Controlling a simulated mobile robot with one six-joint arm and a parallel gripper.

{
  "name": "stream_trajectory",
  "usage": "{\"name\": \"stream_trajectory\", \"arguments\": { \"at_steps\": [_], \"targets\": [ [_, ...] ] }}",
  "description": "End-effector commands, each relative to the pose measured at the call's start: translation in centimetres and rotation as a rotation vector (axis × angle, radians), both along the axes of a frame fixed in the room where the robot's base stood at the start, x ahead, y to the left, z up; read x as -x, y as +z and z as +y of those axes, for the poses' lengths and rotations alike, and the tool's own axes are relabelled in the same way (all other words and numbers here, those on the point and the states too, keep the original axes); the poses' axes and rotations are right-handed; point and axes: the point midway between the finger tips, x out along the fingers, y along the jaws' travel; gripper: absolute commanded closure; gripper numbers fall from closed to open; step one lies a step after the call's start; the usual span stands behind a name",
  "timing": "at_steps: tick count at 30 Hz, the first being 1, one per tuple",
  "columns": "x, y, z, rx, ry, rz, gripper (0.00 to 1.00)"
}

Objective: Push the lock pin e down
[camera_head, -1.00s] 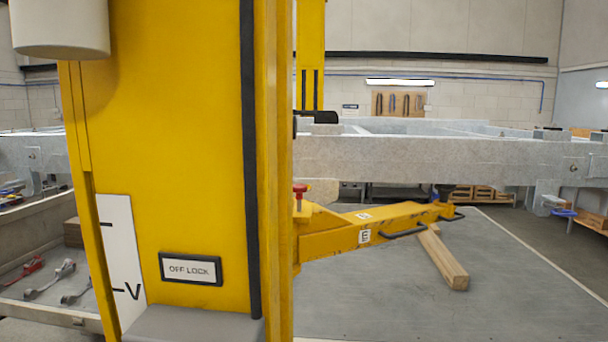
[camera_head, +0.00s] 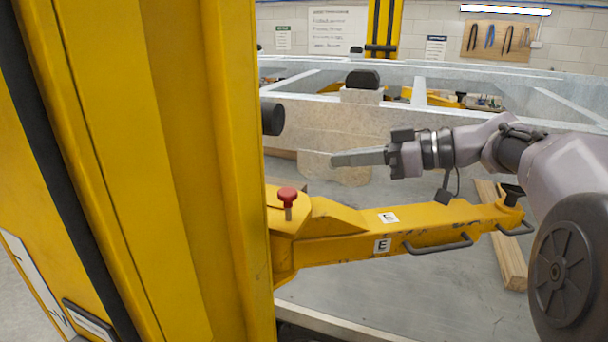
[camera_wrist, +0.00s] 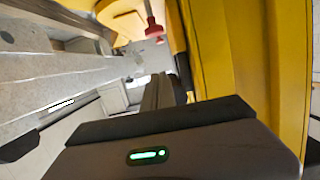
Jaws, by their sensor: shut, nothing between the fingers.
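Lock pin e is a red-knobbed pin (camera_head: 287,196) standing upright on the yellow lift arm marked E (camera_head: 345,232), close to the yellow column. A short length of its shaft shows below the knob. My gripper (camera_head: 334,159) is shut and empty, pointing left, above the lift arm. In the head view it appears up and to the right of the pin, apart from it. In the wrist view the red pin (camera_wrist: 154,29) shows near the top, beyond the shut fingers (camera_wrist: 158,92). The lower end of the shaft is hard to make out.
The yellow column (camera_head: 190,170) stands just left of the pin. The grey trailer frame beam (camera_head: 310,125) runs behind my gripper. A wooden beam (camera_head: 502,240) lies under the far end of the lift arm. Black handles (camera_head: 438,246) stick out from the lift arm's side.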

Motion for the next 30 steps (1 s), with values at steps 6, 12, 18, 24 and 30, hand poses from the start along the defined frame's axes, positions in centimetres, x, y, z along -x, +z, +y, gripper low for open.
{"name": "stream_trajectory", "arguments": {
  "at_steps": [6,12,18,24,30],
  "targets": [
    [-0.1,-0.2,0.4,0.002,0.0,0.002,1.0],
    [-1.1,-0.9,3.6,0.002,0.002,0.005,1.0],
    [-2.6,-2.0,7.6,0.002,0.002,0.005,1.0],
    [-3.1,-4.6,9.2,0.002,-0.002,0.008,1.0],
    [-3.1,-6.5,9.1,0.003,-0.002,0.005,1.0]
  ]
}}
